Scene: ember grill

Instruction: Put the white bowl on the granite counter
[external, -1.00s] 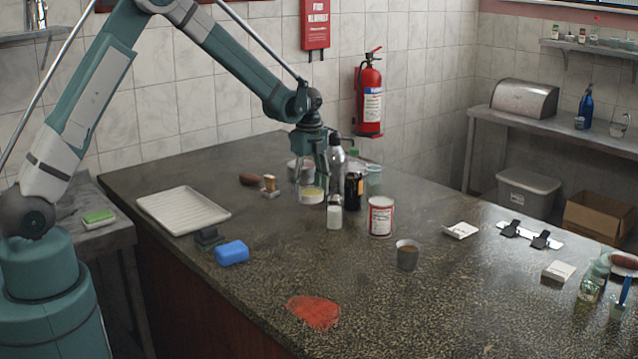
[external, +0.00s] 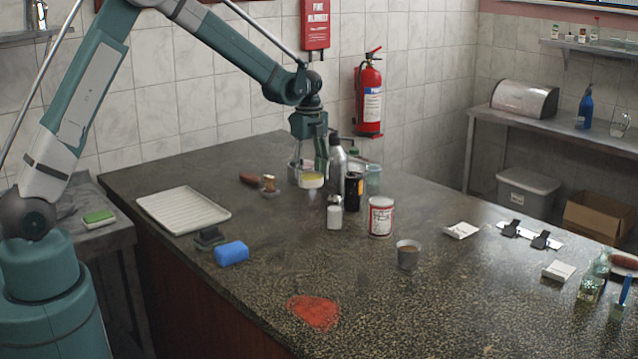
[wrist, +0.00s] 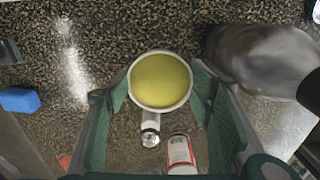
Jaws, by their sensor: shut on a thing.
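The white bowl (external: 311,184) has yellow contents and sits level between my fingers, near the back of the dark granite counter (external: 270,235). In the wrist view the bowl (wrist: 160,104) shows round and upright, with a green finger pad on each side. My gripper (external: 310,172) is shut on it and points down; it also shows in the wrist view (wrist: 161,85). The bowl appears to be a little above the counter, though the gap beneath it is hard to judge.
A metal bottle (external: 337,158) and a dark bottle (external: 353,192) stand close to the right. A shaker (external: 334,214), a can (external: 381,217) and a cup (external: 408,257) stand in front. A tray (external: 180,211) lies left. The counter's front middle is fairly clear.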

